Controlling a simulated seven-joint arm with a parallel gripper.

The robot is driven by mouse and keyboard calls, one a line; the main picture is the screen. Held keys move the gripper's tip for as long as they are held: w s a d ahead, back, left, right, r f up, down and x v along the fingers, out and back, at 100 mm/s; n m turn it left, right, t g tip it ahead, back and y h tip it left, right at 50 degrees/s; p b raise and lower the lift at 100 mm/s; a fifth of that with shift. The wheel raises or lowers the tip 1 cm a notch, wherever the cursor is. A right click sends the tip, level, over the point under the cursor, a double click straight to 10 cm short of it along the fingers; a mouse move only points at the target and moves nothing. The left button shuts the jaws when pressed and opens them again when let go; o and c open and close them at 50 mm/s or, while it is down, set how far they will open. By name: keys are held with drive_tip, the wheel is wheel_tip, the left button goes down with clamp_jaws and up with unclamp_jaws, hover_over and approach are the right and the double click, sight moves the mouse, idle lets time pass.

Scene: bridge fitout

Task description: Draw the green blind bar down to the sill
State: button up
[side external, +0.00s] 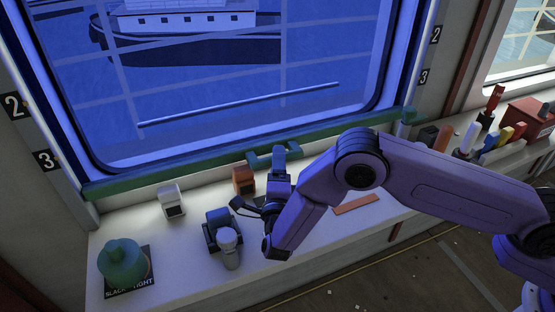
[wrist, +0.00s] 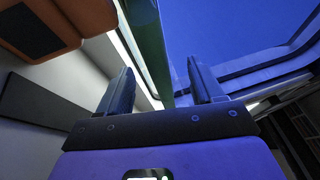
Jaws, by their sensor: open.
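The green blind bar (side external: 190,167) runs across the foot of the window, below the number 3 marks and just above the white sill (side external: 330,190). The blue blind (side external: 230,125) covers the pane above it. A green handle (side external: 262,158) sticks out from the bar's middle. My gripper (side external: 279,158) is at this handle, its fingers pointing up. In the wrist view my gripper (wrist: 161,82) is open, with a green length (wrist: 148,45) showing between its fingers. I cannot tell whether they touch it. My wrist hides part of the sill.
On the sill stand a green bell-shaped thing (side external: 122,262), a white box (side external: 171,201), an orange box (side external: 243,181) and a dark holder with a grey-topped cylinder (side external: 229,248). An orange strip (side external: 356,205) lies right of my wrist. Several small items crowd the right end.

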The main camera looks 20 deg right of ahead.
drive_tip(key=shift+v, duration=2.4)
drive_tip(key=shift+w, duration=0.1)
